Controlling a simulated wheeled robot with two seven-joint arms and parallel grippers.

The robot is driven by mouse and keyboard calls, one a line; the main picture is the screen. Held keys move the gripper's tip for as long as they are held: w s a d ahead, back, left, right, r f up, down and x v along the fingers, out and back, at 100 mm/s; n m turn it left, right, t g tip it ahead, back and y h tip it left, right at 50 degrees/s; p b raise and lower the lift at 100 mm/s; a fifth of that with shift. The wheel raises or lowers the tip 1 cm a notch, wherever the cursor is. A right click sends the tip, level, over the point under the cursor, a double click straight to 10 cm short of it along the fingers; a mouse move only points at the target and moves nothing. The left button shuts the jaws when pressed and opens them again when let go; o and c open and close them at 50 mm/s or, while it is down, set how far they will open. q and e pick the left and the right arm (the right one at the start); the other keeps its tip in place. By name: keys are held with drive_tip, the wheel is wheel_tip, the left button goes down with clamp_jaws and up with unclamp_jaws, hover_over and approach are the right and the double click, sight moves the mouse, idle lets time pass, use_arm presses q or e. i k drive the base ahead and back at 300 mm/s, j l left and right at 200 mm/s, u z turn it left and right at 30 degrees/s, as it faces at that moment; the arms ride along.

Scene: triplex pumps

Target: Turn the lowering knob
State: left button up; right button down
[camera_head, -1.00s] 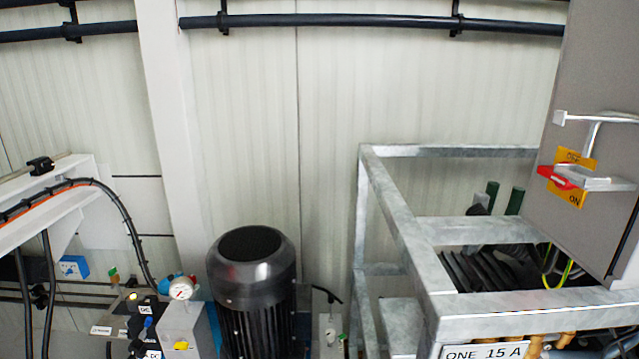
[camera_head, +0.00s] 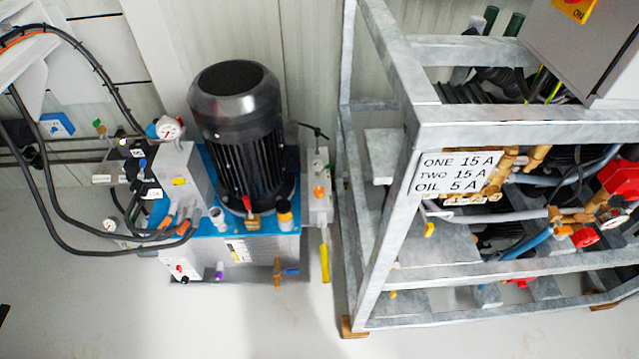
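A hydraulic unit stands left of centre, with a black ribbed motor (camera_head: 240,125) on a blue-topped tank (camera_head: 262,247). A small white control box (camera_head: 181,268) with red and dark knobs sits at the tank's lower front left. More small knobs and valves (camera_head: 138,168) cluster on the unit's left side, partly behind black hoses. No label that I can read names the lowering knob, so I cannot tell which one it is. Neither of my grippers is in view.
A galvanized metal frame (camera_head: 400,215) with pipes, red valves and a sign (camera_head: 458,172) fills the right. A grey cabinet (camera_head: 590,45) stands at the upper right. Black hoses (camera_head: 75,245) loop down at left. The pale floor (camera_head: 235,325) in front of the unit is clear.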

sight(318, 190)
drive_tip(key=i+j+z, duration=0.3)
drive_tip(key=i+j, duration=0.2)
drive_tip(key=j, duration=0.2)
drive_tip(key=i+j+z, duration=0.2)
drive_tip(key=j, duration=0.15)
drive_tip(key=i+j+z, duration=0.15)
drive_tip(key=j, duration=0.25)
